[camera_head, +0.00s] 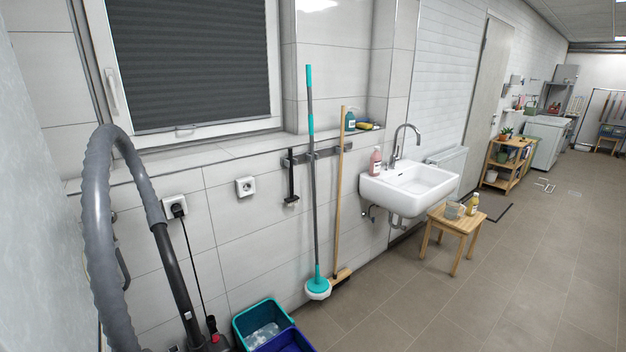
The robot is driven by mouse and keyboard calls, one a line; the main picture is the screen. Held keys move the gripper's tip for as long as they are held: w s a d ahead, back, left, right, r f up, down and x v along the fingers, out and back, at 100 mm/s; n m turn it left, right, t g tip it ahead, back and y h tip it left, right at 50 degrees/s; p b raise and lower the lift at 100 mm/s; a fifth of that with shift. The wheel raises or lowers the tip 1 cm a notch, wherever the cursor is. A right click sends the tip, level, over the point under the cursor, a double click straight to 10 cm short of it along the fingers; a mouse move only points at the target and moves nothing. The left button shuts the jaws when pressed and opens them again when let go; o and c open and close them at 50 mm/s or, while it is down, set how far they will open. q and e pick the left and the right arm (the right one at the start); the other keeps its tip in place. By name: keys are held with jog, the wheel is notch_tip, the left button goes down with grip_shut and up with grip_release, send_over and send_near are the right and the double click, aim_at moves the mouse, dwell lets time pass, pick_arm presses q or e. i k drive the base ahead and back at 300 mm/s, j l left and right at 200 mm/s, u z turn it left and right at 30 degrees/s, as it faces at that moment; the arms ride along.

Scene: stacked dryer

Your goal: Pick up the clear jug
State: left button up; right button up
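A small greyish, see-through vessel (452,211), which looks like the clear jug, stands on a wooden stool (458,224) right of the sink. It is small in the picture, so its handle and spout are hard to make out. Neither of my grippers shows in the head view.
A white sink (408,187) hangs on the wall left of the stool. A mop (312,180) and a broom (340,200) lean nearby. Teal and blue buckets (262,325) and a grey vacuum hose (95,220) are in front. The tiled floor (500,290) is clear to the right.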

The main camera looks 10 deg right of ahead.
aim_at(453, 205)
jog(key=i+l+u, duration=0.15)
jog(key=l, duration=0.2)
jog(key=i+l+u, duration=0.15)
jog(key=l, duration=0.2)
jog(key=l+u, duration=0.2)
jog(key=l, duration=0.15)
jog(key=i+l+u, duration=0.1)
jog(key=l, duration=0.5)
jog(key=i+l+u, duration=0.1)
jog(key=l, duration=0.45)
jog(key=i+l, duration=0.1)
jog(key=l, duration=0.7)
jog(key=i+l, duration=0.15)
jog(key=l, duration=0.65)
jog(key=i+l+u, duration=0.1)
jog(key=l, duration=0.7)
jog(key=i+l, duration=0.1)
jog(key=l, duration=0.75)
